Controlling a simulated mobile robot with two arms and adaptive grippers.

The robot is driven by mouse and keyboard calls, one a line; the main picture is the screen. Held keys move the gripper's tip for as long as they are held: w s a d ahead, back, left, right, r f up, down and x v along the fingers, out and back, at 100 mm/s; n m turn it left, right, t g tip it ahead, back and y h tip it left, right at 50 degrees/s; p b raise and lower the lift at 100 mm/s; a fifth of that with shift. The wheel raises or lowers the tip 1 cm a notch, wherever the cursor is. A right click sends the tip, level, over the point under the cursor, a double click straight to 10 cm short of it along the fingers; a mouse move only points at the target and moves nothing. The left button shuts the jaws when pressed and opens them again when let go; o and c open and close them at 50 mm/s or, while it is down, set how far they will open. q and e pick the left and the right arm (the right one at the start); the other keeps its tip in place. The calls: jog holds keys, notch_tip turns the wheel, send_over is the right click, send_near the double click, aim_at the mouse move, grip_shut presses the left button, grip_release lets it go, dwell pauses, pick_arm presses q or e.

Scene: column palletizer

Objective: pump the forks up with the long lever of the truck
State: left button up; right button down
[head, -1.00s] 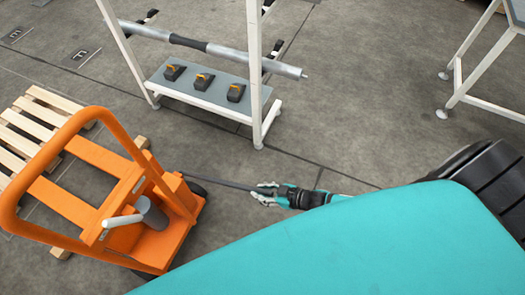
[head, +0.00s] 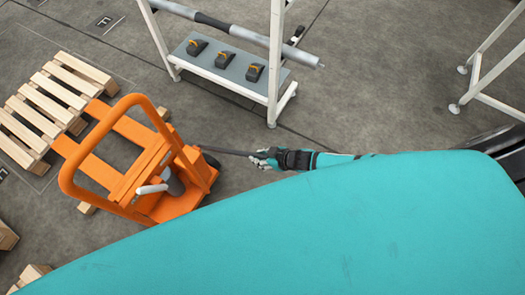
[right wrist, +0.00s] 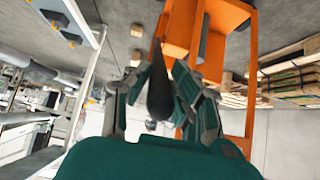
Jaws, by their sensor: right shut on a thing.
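The orange truck (head: 128,187) stands left of centre in the head view, with a tall looped handle frame and a short white-grey handle (head: 152,189). Its orange forks (head: 70,147) reach toward a wooden pallet. The long dark lever (head: 228,152) sticks out to the right from the truck's base, nearly level in the picture. My right gripper (head: 262,158) is shut on the lever's outer end. In the right wrist view the dark lever (right wrist: 158,88) runs between the two fingers toward the orange truck (right wrist: 222,18). My left gripper is not in view.
The wooden pallet (head: 42,112) lies at the left by the forks. A white rack (head: 235,90) with a grey roller and small black-and-yellow items stands behind the lever. A white-legged frame (head: 475,75) stands at the right. Grey floor between them is clear.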

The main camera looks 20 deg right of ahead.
jog(key=shift+g+h, duration=0.5)
jog(key=shift+g, duration=0.1)
jog(key=w+r+p, duration=0.1)
jog(key=w+a+r+p, duration=0.1)
jog(key=r+p, duration=0.1)
jog(key=w+a+r+p, duration=0.1)
jog(key=shift+a+r+p, duration=0.2)
jog(key=shift+r+p, duration=0.1)
jog(key=shift+w+a+r, duration=0.15)
jog(key=shift+a, duration=0.05)
jog(key=c, duration=0.9)
grip_release()
